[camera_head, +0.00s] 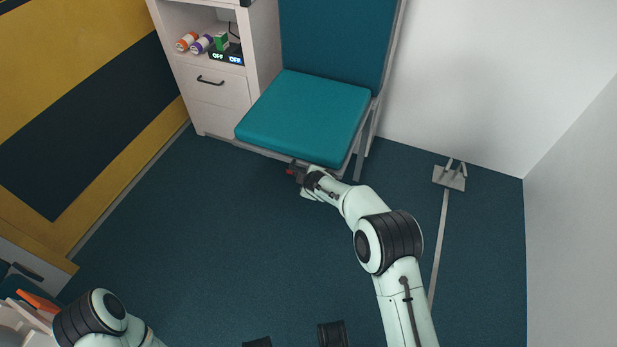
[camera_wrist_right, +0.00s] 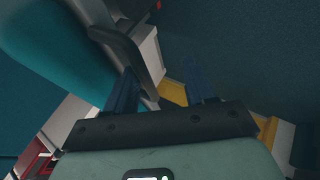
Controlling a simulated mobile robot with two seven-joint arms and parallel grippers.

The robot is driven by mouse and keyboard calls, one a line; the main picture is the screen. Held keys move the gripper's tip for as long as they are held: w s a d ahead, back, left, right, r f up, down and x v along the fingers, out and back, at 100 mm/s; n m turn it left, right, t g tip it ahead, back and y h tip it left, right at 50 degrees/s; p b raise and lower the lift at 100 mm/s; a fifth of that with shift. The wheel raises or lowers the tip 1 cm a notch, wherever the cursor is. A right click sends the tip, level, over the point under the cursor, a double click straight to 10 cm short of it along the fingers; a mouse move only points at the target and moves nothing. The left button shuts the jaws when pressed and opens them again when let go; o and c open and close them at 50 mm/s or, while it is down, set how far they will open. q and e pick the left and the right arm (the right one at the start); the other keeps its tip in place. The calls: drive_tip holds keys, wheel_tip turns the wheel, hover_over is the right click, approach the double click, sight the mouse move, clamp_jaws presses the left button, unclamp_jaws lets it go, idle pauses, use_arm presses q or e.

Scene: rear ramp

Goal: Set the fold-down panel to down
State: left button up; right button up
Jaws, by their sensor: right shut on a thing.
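The fold-down panel (camera_head: 305,115) looks like a teal padded seat. It projects out from a darker teal backrest (camera_head: 333,40) and looks about level. Its teal underside or edge also shows at upper left in the right wrist view (camera_wrist_right: 50,60). My right gripper (camera_head: 293,173) is at the panel's front edge, low and near its middle. In the wrist view its fingers (camera_wrist_right: 162,88) are on a grey curved bar (camera_wrist_right: 122,48) along the panel edge, which lies against the left finger. The far side of the grip is hidden. My left gripper is out of view; only its arm shows.
A white cabinet (camera_head: 222,90) with a drawer and small bottles stands left of the seat. A grey floor bracket (camera_head: 449,177) with a strap lies at right, near the white wall. The dark floor (camera_head: 200,240) before the seat is clear.

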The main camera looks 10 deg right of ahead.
drive_tip(key=shift+s+a+f, duration=0.1)
drive_tip(key=shift+s+f, duration=0.25)
drive_tip(key=shift+f, duration=0.2)
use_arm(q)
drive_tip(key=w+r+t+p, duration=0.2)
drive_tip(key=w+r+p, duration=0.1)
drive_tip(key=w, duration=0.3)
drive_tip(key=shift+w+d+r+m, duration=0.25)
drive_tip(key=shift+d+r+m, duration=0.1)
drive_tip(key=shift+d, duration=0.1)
use_arm(e)
drive_tip(key=w+v, duration=0.1)
drive_tip(key=v, duration=1.2)
drive_tip(key=shift+s+r, duration=0.3)
drive_tip(key=shift+r, duration=0.4)
